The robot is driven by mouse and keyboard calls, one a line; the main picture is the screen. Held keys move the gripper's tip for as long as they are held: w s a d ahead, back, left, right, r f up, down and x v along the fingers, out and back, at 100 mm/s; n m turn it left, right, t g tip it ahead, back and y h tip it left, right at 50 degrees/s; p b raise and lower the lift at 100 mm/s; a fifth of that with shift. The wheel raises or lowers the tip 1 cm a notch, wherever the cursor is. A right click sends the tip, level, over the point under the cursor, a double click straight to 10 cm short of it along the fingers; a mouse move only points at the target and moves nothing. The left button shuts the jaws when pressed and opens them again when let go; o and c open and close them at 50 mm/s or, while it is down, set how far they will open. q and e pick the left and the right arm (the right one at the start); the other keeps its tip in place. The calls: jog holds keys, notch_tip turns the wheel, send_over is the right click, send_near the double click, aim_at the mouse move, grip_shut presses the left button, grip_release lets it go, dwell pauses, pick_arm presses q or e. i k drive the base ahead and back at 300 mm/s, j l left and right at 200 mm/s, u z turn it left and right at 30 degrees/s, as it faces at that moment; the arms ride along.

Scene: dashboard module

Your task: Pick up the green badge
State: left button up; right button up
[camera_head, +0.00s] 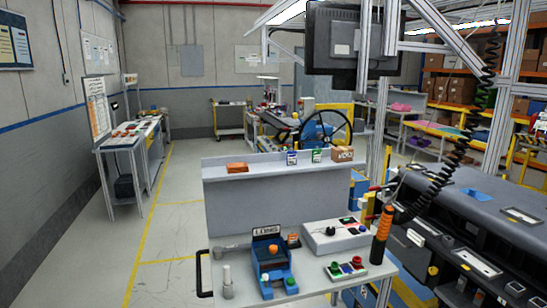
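A small upright card with green on it, which looks like the green badge (316,156), stands on the grey raised shelf (265,172) of the workstation in front of me. A similar blue and white badge (292,158) stands to its left. A small brown box (342,155) stands to its right. The badge is small in the picture and its print cannot be read. Neither of my grippers shows in this view.
An orange item (237,167) lies at the shelf's left. Below, the bench holds a blue fixture (271,265), a white control box (335,236) and a button panel (346,268). An orange-handled tool (382,235) hangs at right, beside a dark dashboard (460,230). Floor at left is clear.

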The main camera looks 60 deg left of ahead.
aim_at(316, 154)
jog(key=u, duration=1.75)
jog(key=i+z, duration=0.3)
jog(key=i, duration=0.2)
jog(key=i+z, duration=0.3)
jog(key=i, duration=0.15)
jog(key=i+j+z, duration=0.3)
jog(key=i, duration=0.2)
